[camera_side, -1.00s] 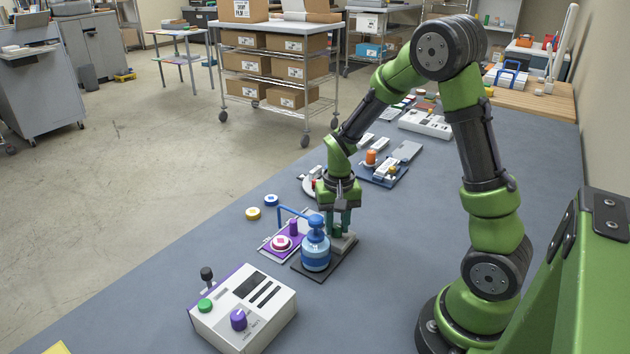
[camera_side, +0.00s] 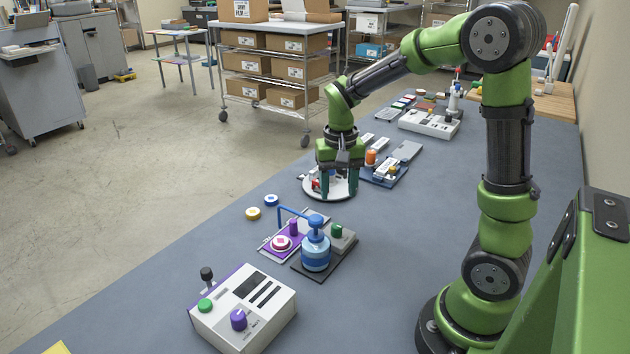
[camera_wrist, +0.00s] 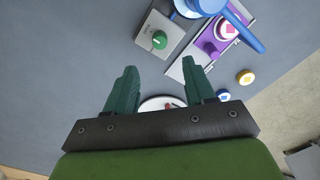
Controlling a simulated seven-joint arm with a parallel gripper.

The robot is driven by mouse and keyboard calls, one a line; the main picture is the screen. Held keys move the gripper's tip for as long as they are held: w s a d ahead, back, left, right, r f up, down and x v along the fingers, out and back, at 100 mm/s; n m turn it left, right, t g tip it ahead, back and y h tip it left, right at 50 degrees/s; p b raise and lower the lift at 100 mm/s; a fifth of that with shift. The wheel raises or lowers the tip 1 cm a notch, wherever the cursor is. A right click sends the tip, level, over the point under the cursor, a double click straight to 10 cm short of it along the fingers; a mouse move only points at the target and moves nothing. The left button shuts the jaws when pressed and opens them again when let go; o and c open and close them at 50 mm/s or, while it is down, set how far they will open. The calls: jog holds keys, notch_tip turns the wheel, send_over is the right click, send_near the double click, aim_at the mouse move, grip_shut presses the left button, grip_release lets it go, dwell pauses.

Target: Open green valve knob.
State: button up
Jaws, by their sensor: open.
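The green valve knob (camera_side: 337,230) sits on a grey block (camera_side: 345,241) on a dark base plate, right behind a blue bottle-shaped pump (camera_side: 316,250). In the wrist view the green knob (camera_wrist: 160,40) shows from above with a light mark across it, on the grey block (camera_wrist: 147,52). My gripper (camera_side: 338,196) is open and empty. It is away from the knob, farther along the table above a round white plate (camera_side: 318,196). In the wrist view my two dark green fingers (camera_wrist: 160,75) are apart, with the knob beyond their tips.
Yellow and blue discs (camera_side: 253,213) lie nearby. A white control box (camera_side: 243,305) stands in front. Bare table lies right of the knob.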

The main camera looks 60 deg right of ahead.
notch_tip(320, 180, up, 7)
jog(key=shift+f, duration=0.15)
jog(key=s+a+r+n+t+y, duration=0.1)
jog(key=s+a+r+n+t, duration=0.1)
jog(key=s+a, duration=0.3)
jog(key=s+a+r+n+t+y, duration=0.1)
jog(key=s+a+n+t, duration=0.2)
jog(key=a, duration=0.5)
jog(key=shift+s+a+r+t, duration=0.15)
jog(key=shift+s+r+t, duration=0.2)
jog(key=shift+s+t, duration=0.65)
